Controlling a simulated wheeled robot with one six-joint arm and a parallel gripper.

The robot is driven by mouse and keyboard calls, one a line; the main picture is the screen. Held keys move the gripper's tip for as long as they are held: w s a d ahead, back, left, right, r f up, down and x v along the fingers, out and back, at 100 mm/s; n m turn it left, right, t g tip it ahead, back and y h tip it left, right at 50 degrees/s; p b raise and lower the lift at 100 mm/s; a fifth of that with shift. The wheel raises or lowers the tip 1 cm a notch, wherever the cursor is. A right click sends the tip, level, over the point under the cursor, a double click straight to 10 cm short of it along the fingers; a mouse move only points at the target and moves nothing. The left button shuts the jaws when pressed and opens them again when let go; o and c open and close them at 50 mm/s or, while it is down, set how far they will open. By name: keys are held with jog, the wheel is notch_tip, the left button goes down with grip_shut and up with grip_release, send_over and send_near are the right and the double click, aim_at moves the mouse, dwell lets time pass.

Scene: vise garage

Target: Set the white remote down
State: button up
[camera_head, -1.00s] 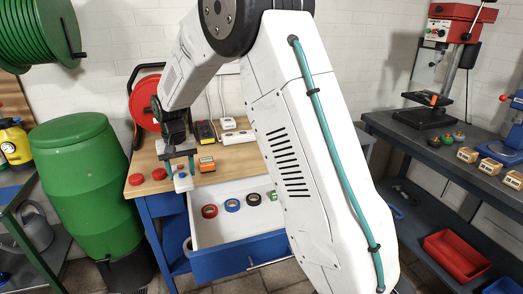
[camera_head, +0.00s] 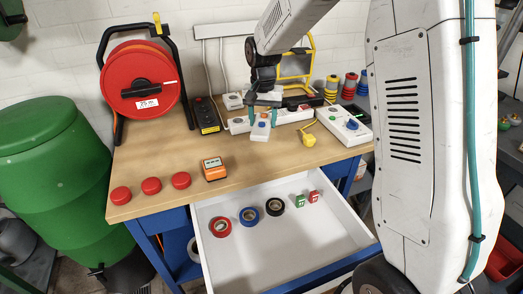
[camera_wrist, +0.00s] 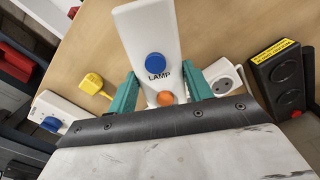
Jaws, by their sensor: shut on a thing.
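The white remote (camera_head: 260,131), with a blue button and an orange button and the word LAMP, is in my gripper (camera_head: 262,116). It also shows in the wrist view (camera_wrist: 146,30), between the two teal fingers (camera_wrist: 160,92). My gripper is shut on its near end. The remote is over the rear middle of the wooden workbench (camera_head: 255,160), in front of the white power strips. I cannot tell whether the remote touches the bench top.
A black power strip (camera_head: 207,114) lies left of the remote; a yellow plug (camera_head: 308,139) and a white box with a blue knob (camera_head: 350,124) lie right. An orange device (camera_head: 213,169) and several red discs (camera_head: 151,186) are nearer the front. The open drawer (camera_head: 275,260) holds tape rolls.

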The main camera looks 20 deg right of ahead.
aim_at(261, 130)
jog(key=s+a+f+m, duration=0.1)
jog(key=s+m, duration=0.5)
jog(key=s, duration=0.4)
jog(key=s+a+f+m, duration=0.1)
jog(key=s+a+m, duration=0.1)
jog(key=s+m, duration=0.6)
jog(key=shift+n, duration=0.9)
jog(key=w, duration=0.4)
jog(key=w+f, duration=0.1)
jog(key=w, duration=0.8)
jog(key=shift+w+d+f, duration=0.25)
jog(key=shift+d, duration=0.15)
jog(key=shift+w, duration=0.2)
jog(key=shift+f, duration=1.7)
jog(key=shift+f, duration=0.2)
jog(key=o, duration=1)
